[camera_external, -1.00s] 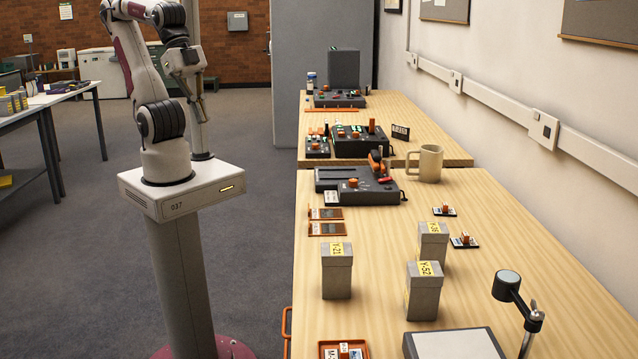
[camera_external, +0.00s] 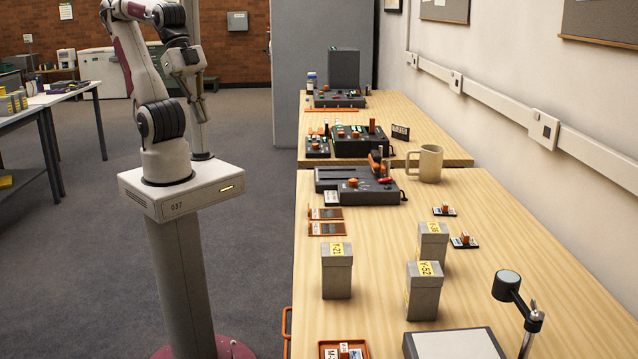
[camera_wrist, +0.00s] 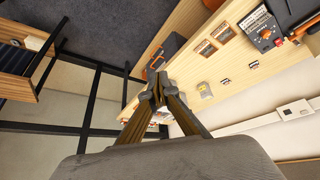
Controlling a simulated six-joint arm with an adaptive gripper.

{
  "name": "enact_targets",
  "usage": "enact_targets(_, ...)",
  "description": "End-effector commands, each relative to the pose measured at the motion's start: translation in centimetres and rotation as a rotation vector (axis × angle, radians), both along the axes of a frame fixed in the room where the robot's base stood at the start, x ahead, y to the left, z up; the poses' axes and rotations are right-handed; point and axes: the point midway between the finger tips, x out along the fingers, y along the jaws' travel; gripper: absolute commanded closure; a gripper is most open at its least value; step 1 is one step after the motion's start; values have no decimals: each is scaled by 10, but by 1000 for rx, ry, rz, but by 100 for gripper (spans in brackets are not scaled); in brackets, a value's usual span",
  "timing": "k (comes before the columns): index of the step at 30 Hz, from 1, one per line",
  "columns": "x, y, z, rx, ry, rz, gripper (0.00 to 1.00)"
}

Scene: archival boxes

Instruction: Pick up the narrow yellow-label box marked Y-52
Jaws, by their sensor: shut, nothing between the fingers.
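The narrow grey box marked Y-52 (camera_external: 424,291) stands upright on the wooden table, with a yellow label on its lid. Two similar yellow-label boxes stand near it: Y-21 (camera_external: 337,272) to its left and another box (camera_external: 432,243) behind it, its label too small to read surely. My gripper (camera_external: 197,110) hangs beside my arm's column, left of the table and far from the boxes. In the wrist view my gripper (camera_wrist: 158,92) has its fingertips together with nothing between them.
A lamp (camera_external: 517,300) and a grey flat-topped device (camera_external: 455,345) stand in front of Y-52. Small orange-topped items (camera_external: 464,241) lie to its right. A mug (camera_external: 428,163) and dark consoles (camera_external: 358,185) stand farther back. The table between Y-21 and Y-52 is clear.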

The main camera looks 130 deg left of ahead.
Motion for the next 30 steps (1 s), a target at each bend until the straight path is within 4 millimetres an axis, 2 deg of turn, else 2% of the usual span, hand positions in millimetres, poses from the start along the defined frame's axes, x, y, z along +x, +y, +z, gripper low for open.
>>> enact_targets(9, 0, 0, 0, 0, 0, 0, 100)
enact_targets(16, 0, 0, 0, 0, 0, 0, 42)
enact_targets(30, 5, -2, 2, -6, -6, -4, 42)
